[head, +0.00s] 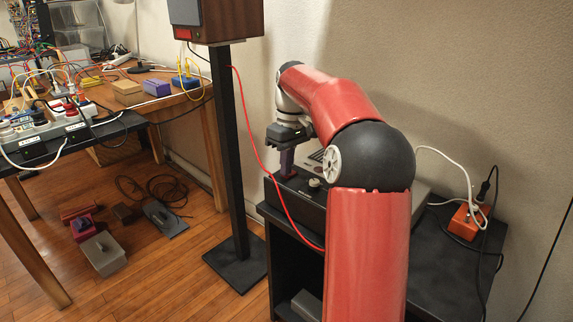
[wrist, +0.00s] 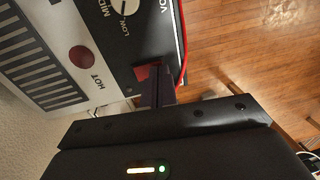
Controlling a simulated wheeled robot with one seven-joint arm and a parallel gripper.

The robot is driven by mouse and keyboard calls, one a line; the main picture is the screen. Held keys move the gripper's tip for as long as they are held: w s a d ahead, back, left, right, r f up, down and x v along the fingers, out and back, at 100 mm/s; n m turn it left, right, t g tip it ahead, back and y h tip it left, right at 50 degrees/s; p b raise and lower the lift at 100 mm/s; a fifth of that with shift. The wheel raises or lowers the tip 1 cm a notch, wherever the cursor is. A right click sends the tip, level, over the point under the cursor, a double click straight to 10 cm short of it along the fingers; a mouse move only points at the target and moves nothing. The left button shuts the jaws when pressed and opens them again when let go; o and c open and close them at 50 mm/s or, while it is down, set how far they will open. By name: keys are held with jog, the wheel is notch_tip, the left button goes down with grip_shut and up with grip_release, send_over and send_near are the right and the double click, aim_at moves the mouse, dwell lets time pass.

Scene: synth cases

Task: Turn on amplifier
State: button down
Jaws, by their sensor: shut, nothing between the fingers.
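The amplifier (head: 302,203) is a box with a black control panel, standing on the black cabinet beside the wall. A light knob (head: 314,183) shows on its panel. In the wrist view I see its panel (wrist: 150,35) with a white knob (wrist: 125,5) and a grey vented top (wrist: 62,72) bearing a red dot marked HOT. A red part (wrist: 147,72), seemingly a switch, lies at the panel's edge. My gripper (head: 287,172) points down at the panel, its fingers shut and empty. In the wrist view the fingertips (wrist: 153,88) cover part of the red part; contact is unclear.
A red cable (head: 262,155) hangs down past the amplifier's front. A speaker (head: 214,20) on a black stand is just left. An orange outlet box (head: 467,220) with cords sits right on the cabinet (head: 425,270). Pedals and cables lie on the wooden floor (head: 165,265).

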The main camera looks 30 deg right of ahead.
jog(key=shift+a+f+h, duration=0.1)
jog(key=shift+f+h, duration=0.05)
jog(key=shift+h, duration=0.15)
jog(key=shift+w+d+r+p, duration=0.1)
jog(key=shift+w+d+p, duration=0.05)
jog(key=shift+d+p, duration=0.25)
jog(key=shift+w+d+r+p, duration=0.1)
jog(key=shift+d+p, duration=0.15)
jog(key=shift+d, duration=0.15)
